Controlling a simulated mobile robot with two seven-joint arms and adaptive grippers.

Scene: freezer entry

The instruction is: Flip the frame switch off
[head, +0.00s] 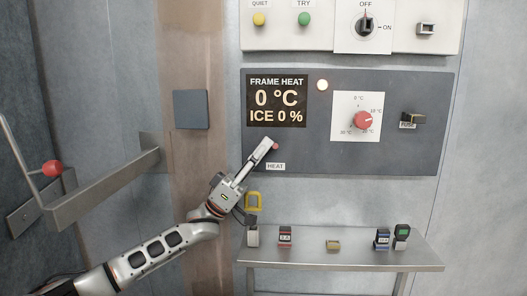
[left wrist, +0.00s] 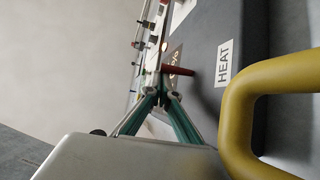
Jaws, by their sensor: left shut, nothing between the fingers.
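The frame heat panel (head: 345,155) is dark grey. Its display (head: 277,100) reads FRAME HEAT, 0 °C and ICE 0 %. A small red-tipped switch (head: 276,146) shows above the HEAT label (head: 276,166); my gripper hides most of it. In the left wrist view a red lever (left wrist: 178,70) sticks out just beyond my fingertips, beside the HEAT label (left wrist: 224,63). My left gripper (head: 267,146) is shut and empty, its tips at the switch; I cannot tell whether they touch it. It also shows in the left wrist view (left wrist: 162,97). My right gripper is out of view.
A round lamp (head: 322,85) glows beside the display. A red dial (head: 363,120) and a FUSE part (head: 413,118) lie to the right. A yellow handle (head: 254,201) is close below my gripper. A metal shelf (head: 340,258) holds several small items.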

